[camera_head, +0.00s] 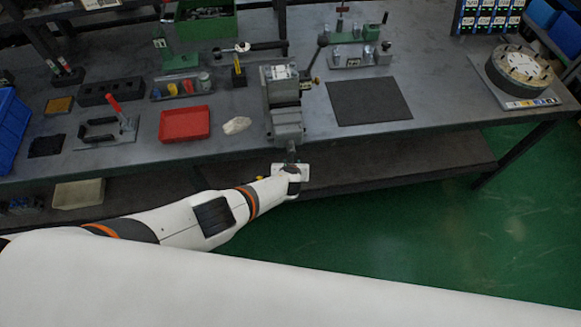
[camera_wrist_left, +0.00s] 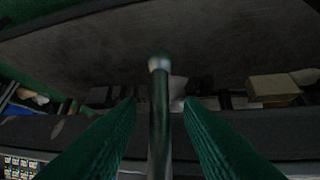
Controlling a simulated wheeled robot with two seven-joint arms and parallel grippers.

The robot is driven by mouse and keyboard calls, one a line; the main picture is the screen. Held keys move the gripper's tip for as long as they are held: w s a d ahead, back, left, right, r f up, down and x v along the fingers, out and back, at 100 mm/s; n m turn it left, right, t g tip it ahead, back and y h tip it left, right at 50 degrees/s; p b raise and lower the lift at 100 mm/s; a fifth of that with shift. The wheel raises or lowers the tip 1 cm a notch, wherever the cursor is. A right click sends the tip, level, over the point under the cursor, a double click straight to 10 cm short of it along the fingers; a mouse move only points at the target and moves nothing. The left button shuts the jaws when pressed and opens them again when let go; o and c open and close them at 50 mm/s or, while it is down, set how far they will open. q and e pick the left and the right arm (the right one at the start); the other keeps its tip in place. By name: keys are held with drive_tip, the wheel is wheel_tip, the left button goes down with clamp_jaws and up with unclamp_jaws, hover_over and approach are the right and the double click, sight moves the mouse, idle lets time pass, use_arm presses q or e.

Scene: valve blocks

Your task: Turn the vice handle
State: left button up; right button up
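The grey vice (camera_head: 285,122) stands at the front edge of the workbench, near the middle of the head view. My left gripper (camera_head: 291,158) is just in front of and below it, at the bench edge. In the left wrist view, the vice handle (camera_wrist_left: 159,110) is a dark bar with a lighter rounded end, running between the two green fingers of my left gripper (camera_wrist_left: 160,103). Gaps show on both sides of the bar, so the fingers are open around it. In the head view the handle is mostly hidden. My right gripper is out of view.
The workbench (camera_head: 450,100) carries a red tray (camera_head: 185,124), a pale lump (camera_head: 237,125), a dark mat (camera_head: 368,101) and a round fixture (camera_head: 519,68). A lower shelf (camera_head: 400,160) runs under it. The green floor at the right is clear.

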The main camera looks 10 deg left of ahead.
use_arm(q)
drive_tip(key=p+v, duration=0.4)
drive_tip(key=v, duration=0.7)
drive_tip(key=shift+r, duration=0.15)
drive_tip(key=shift+s, duration=0.1)
drive_tip(key=s+a+f+n+g+b, duration=0.35)
drive_tip(key=s+f+n, duration=0.5)
drive_tip(key=f, duration=0.35)
drive_tip(key=s+a+f+n+g+b, duration=0.2)
drive_tip(key=s+a+f+n+b, duration=0.4)
drive_tip(key=s+f, duration=0.5)
drive_tip(key=s+a+f+n+g+b, duration=0.1)
drive_tip(key=s+a+f+n, duration=0.1)
drive_tip(key=s+f+n, duration=0.2)
drive_tip(key=s+a+f+n+g+b, duration=0.1)
drive_tip(key=s+a+f+n, duration=0.1)
drive_tip(key=s+f+n, duration=0.2)
drive_tip(key=s+a+f+n+g+b, duration=0.1)
drive_tip(key=s+f+n, duration=0.3)
drive_tip(key=s+n, duration=0.5)
drive_tip(key=s+a+b, duration=0.1)
drive_tip(key=s, duration=0.4)
drive_tip(key=shift+s+a+f+h, duration=0.2)
drive_tip(key=shift+s+f+h, duration=0.1)
drive_tip(key=shift+f+h, duration=0.1)
